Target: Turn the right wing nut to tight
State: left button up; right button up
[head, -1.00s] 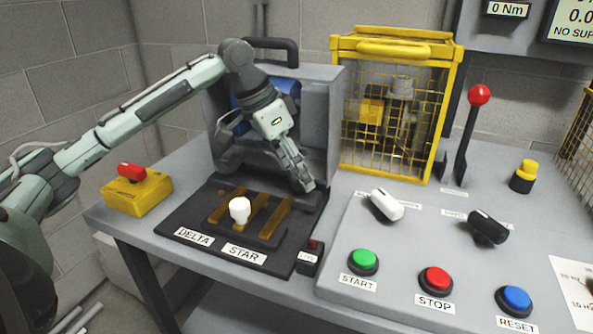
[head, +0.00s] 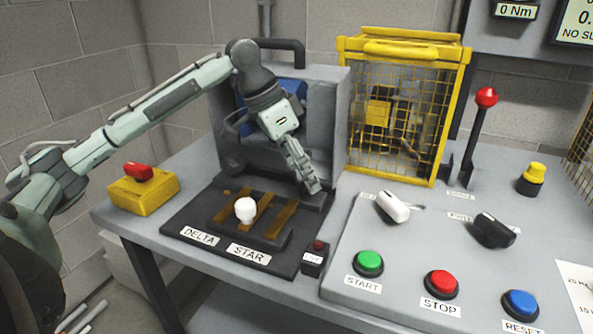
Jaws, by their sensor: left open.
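A dark terminal board (head: 181,220) labelled DELTA and STAR lies on the bench with brass bars (head: 262,210) across it. A white rounded knob (head: 246,210) stands upright on the bars. I cannot make out a right wing nut; the board's right rear part is partly covered by my gripper. My left gripper (head: 313,187) is open and points down at the board's right rear edge, beside the grey housing. It is right of the white knob and apart from it. I cannot tell whether its fingers touch anything. My right gripper is out of view.
The grey housing (head: 321,110) stands behind the board, with a yellow mesh cage (head: 402,110) to its right. The sloped panel holds START (head: 368,263), STOP (head: 441,283) and RESET (head: 520,305) buttons. A red-topped lever (head: 487,97) stands behind. A yellow switch box (head: 143,193) sits left.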

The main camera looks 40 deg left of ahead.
pick_arm(q)
jog(key=shift+a+r, duration=0.1)
jog(key=shift+r, duration=0.15)
jog(key=s+a, duration=0.7)
jog(key=shift+s+a+r, duration=0.2)
jog(key=shift+a+r, duration=0.2)
jog(key=shift+s+a+f, duration=0.1)
jog(key=shift+s+a, duration=0.45)
jog(key=shift+s, duration=0.05)
